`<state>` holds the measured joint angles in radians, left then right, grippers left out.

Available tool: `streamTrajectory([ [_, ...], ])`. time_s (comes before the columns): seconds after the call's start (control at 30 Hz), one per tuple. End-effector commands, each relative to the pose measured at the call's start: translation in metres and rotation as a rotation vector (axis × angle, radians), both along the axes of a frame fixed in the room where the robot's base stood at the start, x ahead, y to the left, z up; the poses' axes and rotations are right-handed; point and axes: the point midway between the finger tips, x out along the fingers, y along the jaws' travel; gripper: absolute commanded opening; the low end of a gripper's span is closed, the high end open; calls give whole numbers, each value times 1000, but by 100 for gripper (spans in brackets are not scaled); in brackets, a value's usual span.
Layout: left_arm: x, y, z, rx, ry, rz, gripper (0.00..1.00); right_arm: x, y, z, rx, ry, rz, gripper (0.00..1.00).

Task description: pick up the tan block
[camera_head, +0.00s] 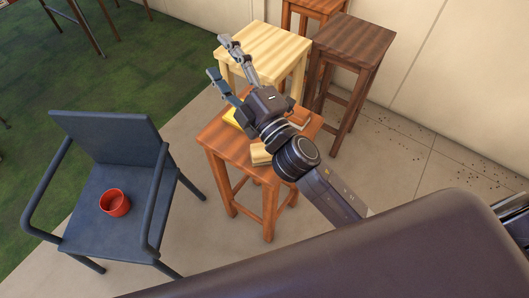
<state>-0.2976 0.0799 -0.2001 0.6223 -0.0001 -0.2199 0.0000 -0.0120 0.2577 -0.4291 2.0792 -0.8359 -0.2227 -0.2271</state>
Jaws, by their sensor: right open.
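A tan block (261,154) lies on the near part of a reddish-brown wooden stool's top (226,139). It is partly hidden by my right wrist. My right gripper (219,57) is open and empty, with its fingers spread. Its arm comes in from the lower right and passes above the stool. The fingers point up and left in the view, beyond the stool top and away from the tan block. My left gripper is not in view.
A yellow object (233,118) and an orange-brown object (299,117) lie on the same stool, partly covered by my arm. A pale stool (264,40) and a dark brown stool (355,40) stand behind. A blue-grey armchair (85,215) at left holds a red bowl (114,203).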

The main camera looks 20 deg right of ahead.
Motion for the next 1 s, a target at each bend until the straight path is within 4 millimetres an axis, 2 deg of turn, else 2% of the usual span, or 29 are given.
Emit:
streamTrajectory([
  [0.03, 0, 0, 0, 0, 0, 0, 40, -4, 27, 21, -97, -113, 72, 59],
  [0.1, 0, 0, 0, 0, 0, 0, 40, -18, 67, 40, -245, -270, 181, 59],
  [0.17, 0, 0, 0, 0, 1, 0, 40, -34, 101, 46, -376, -397, 276, 59],
  [0.23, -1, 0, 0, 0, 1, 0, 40, -55, 136, 42, -536, -536, 391, 59],
  [0.33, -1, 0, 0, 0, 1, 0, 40, -83, 174, 16, -777, -712, 560, 59],
  [0.4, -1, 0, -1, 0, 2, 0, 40, -99, 190, -14, -953, -817, 684, 59],
  [0.47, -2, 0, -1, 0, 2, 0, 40, -110, 195, -45, -1107, -892, 795, 59],
  [0.57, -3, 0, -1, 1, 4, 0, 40, -117, 182, -102, -1371, -982, 989, 59],
  [0.6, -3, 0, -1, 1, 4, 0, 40, -115, 170, -125, -1480, -1002, 1068, 59],
  [0.67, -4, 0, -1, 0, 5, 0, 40, -110, 144, -157, -1640, -1014, 1193, 59],
  [0.73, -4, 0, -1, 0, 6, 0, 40, -100, 105, -187, -1822, -997, 1339, 59],
  [0.83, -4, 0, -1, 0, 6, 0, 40, -82, 42, -212, -2047, -919, 1535, 59],
  [0.9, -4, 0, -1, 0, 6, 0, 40, -72, 1, -219, -2168, -842, 1649, 59],
  [1.0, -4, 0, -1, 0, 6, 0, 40, -62, -43, -219, -2280, -737, 1770, 59],
])
